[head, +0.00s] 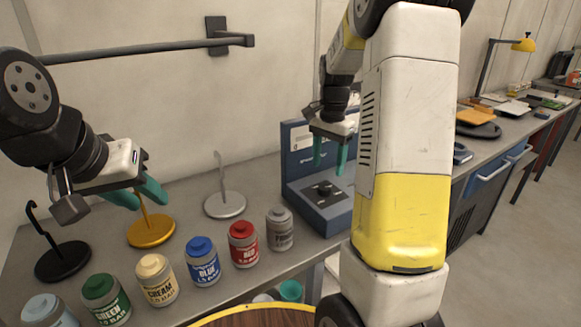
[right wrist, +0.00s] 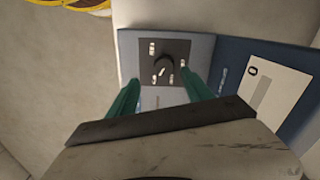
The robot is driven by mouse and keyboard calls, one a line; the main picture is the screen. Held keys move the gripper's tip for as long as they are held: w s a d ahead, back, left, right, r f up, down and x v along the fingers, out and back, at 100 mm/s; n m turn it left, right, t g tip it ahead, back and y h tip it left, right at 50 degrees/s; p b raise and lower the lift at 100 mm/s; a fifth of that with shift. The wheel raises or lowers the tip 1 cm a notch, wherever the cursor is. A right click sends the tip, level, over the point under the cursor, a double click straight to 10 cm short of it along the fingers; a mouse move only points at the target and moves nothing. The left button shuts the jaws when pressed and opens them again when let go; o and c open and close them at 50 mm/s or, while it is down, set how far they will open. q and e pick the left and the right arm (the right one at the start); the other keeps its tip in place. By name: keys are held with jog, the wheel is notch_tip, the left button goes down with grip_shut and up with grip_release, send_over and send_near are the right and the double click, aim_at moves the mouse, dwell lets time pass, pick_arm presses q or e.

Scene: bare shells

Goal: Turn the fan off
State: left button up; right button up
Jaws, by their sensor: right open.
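A blue and grey control box (head: 291,163) stands on the bench against the wall. Its sloping front has a dark panel with a black knob (head: 324,188). In the right wrist view the knob (right wrist: 163,64) is ringed by small white labels, which are too small to read. My right gripper (head: 329,168) is open and points down above the panel. In the right wrist view its teal fingers (right wrist: 160,80) are apart, one on each side below the knob, with nothing between them. I cannot make out a fan.
Several paint jars stand along the bench front, including a red jar (head: 243,244) and a grey jar (head: 280,229). A black stand (head: 62,261), a yellow stand (head: 151,232) and a silver stand (head: 225,204) are behind them. A wall rail (head: 150,47) runs above.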

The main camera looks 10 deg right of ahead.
aim_at(325, 187)
jog(key=shift+w+f, duration=0.35)
jog(key=shift+w, duration=0.15)
jog(key=shift+w+f, duration=0.1)
jog(key=shift+f, duration=0.25)
notch_tip(325, 187, down, 7)
jog(key=shift+r, duration=0.1)
jog(key=shift+c, duration=0.5)
grip_shut()
